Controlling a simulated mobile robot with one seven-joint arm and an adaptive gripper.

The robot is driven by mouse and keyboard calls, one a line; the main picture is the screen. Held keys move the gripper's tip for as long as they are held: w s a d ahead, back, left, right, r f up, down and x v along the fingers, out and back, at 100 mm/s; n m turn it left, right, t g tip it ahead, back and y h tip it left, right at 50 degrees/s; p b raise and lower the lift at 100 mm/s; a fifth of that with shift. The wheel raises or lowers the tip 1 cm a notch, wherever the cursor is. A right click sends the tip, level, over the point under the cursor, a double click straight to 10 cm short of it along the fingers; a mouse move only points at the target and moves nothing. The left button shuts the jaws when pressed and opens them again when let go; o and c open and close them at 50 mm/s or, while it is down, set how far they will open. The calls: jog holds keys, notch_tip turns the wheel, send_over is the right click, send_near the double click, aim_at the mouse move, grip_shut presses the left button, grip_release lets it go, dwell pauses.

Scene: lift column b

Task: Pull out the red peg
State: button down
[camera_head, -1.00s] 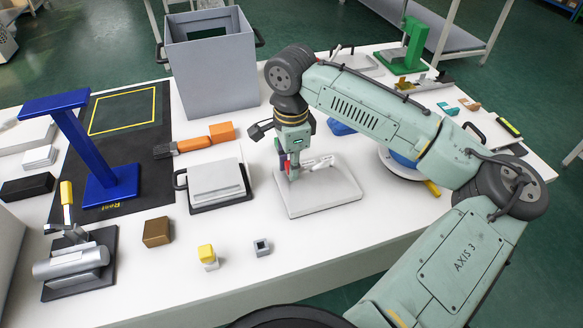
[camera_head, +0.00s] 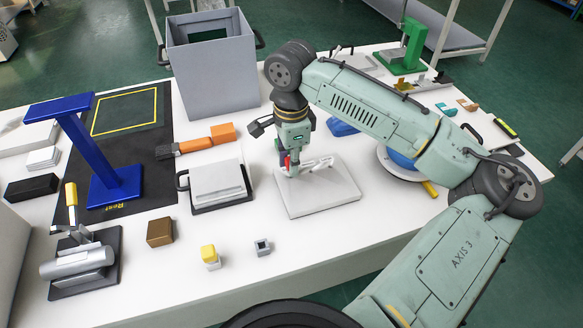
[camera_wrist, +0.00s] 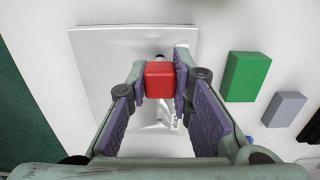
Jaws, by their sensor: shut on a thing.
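The red peg (camera_wrist: 159,80) shows in the wrist view as a red block between the two fingertips of my gripper (camera_wrist: 160,84). The fingers touch it on both sides, so my gripper is shut on it. In the head view, a bit of the red peg (camera_head: 287,161) shows under my gripper (camera_head: 288,166), over the left part of a light grey plate (camera_head: 325,200). The plate also shows in the wrist view (camera_wrist: 100,60). The peg's lower end is hidden, so I cannot tell whether it is still in a hole.
A white clamp-like part (camera_head: 322,163) lies on the plate beside my gripper. A grey bin (camera_head: 212,75) stands behind, and a white block with a handle (camera_head: 218,180) is at left. A green block (camera_wrist: 246,76) and a grey block (camera_wrist: 284,108) lie to the right in the wrist view.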

jog(key=shift+r+p, duration=1.5)
jog(key=shift+r, duration=0.85)
